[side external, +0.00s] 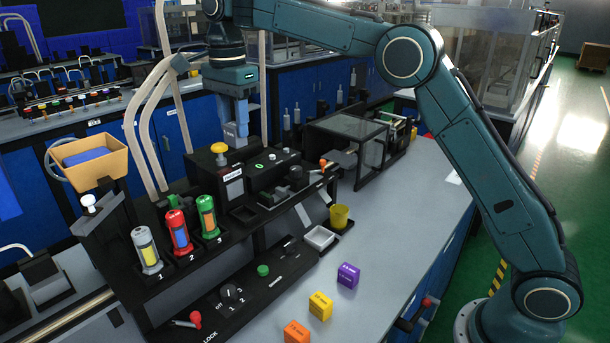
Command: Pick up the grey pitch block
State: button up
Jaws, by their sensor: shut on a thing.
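My gripper (238,118) points straight down in the upper left middle of the side external view. It is shut on the grey pitch block (231,136), a small pale block at the fingertips. The block is above and behind the yellow mushroom button of the black machine. Whether the block's underside touches anything is hidden or too small to tell.
Purple (348,275), yellow (320,306) and orange (296,332) blocks stand on the grey bench (400,250). Three coloured canisters (178,231) stand left, below a tan bin (92,163).

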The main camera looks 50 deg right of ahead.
jog(key=shift+r, duration=1.15)
jog(key=shift+d, duration=0.1)
